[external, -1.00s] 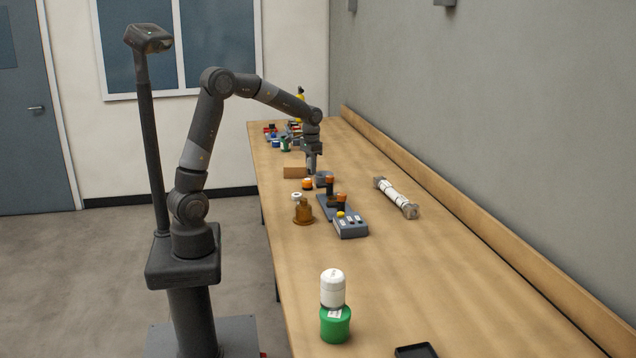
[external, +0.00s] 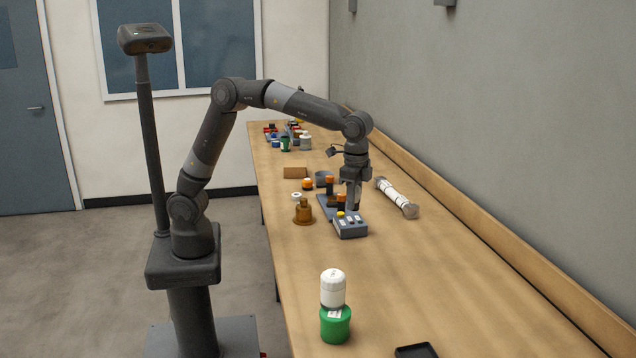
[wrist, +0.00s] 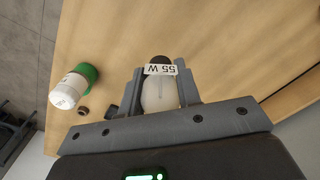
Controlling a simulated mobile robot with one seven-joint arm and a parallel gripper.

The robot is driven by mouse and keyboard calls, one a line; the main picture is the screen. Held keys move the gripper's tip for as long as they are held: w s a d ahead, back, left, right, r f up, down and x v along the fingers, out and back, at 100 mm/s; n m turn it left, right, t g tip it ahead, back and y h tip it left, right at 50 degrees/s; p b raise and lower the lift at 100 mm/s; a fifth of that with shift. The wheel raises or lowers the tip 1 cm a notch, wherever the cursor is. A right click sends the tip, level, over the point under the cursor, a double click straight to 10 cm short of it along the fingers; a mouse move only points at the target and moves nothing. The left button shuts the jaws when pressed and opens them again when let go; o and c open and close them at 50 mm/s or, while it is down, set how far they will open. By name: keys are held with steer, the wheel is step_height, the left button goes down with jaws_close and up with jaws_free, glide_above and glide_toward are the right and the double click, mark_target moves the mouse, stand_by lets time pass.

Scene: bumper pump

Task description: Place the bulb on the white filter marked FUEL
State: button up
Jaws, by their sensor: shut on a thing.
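My gripper (external: 352,208) is above the table near the grey block with buttons. In the wrist view my gripper (wrist: 161,88) is shut on a clear glass bulb (wrist: 158,98) with a dark end and a white tag reading "55 W". The bulb is hard to make out in the external view. A white filter with a rounded top (external: 333,288) stands upright on a green container (external: 335,326) at the near part of the table, well apart from my gripper. In the wrist view the white filter (wrist: 66,92) is at the left. Its marking is not legible.
The grey block with buttons (external: 350,228), an amber bottle (external: 303,212) and orange-topped items stand around my gripper. A clear tube with white contents (external: 394,194) lies at the right. A black tray (external: 415,351) is at the near edge. The table between block and filter is clear.

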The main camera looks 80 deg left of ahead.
steer(key=s+d+r+m, duration=0.3)
steer(key=s+d, duration=0.8)
steer(key=d, duration=0.1)
steer(key=s+d+r+m, duration=0.3)
steer(key=s+d, duration=0.9)
glide_above(332, 269)
step_height(332, 269, down, 7)
steer(key=shift+d+r, duration=0.1)
steer(key=shift+f, duration=2.05)
steer(key=o, duration=0.9)
steer(key=shift+f, duration=0.15)
steer(key=shift+o, duration=0.2)
